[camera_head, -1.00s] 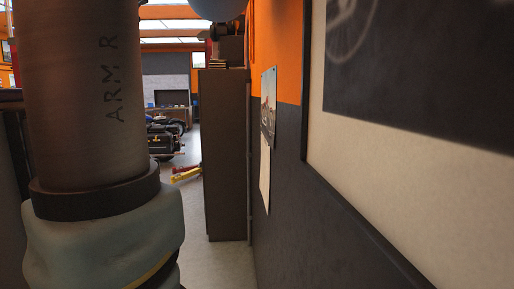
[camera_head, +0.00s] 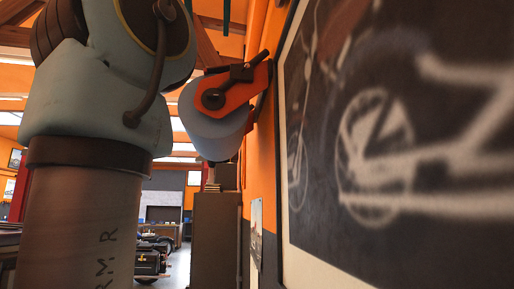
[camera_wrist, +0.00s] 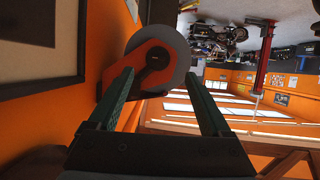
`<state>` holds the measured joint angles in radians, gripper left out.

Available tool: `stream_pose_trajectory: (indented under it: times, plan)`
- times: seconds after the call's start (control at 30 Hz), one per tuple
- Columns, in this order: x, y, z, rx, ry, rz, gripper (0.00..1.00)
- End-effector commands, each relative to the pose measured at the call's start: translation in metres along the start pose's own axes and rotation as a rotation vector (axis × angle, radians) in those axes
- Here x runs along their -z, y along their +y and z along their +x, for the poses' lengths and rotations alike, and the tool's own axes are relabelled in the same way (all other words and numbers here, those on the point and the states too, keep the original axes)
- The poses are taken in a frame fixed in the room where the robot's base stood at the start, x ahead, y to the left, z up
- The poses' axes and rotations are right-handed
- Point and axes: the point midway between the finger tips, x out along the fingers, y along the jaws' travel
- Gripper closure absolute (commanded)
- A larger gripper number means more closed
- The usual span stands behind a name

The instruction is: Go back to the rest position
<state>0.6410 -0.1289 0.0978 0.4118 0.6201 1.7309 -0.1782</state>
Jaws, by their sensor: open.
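My gripper (camera_wrist: 165,85) is open, with its two dark green fingers spread and nothing held between them. In the head view the tips of its green fingers (camera_head: 208,14) hang into the top edge; the rest is out of frame. My arm's column and blue-grey links fill the left of the head view. A rounded blue-grey and orange fixture (camera_head: 222,105) is just below the fingers there. In the wrist view the fixture (camera_wrist: 150,65) lies beyond and between the fingers. I cannot tell the distance between them.
A framed bicycle picture (camera_head: 400,150) on the wall is very close on the right. A brown cabinet (camera_head: 215,240) stands ahead against the wall. A motorcycle (camera_head: 150,262) is farther back left. A strip of floor (camera_head: 178,272) left of the cabinet is clear.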

Motion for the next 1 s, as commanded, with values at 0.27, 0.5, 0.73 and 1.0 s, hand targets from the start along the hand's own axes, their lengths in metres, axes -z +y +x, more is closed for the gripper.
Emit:
stream_pose_trajectory:
  times: [0.27, 0.5, 0.73, 1.0]
  plan:
    - [-0.007, 0.026, 0.039, 0.005, -0.037, 0.072, 0.18]
    - [-0.025, 0.057, 0.092, 0.004, -0.091, 0.161, 0.18]
    - [-0.070, 0.095, 0.176, -0.014, -0.188, 0.273, 0.18]
    - [-0.201, 0.130, 0.310, -0.075, -0.387, 0.390, 0.18]
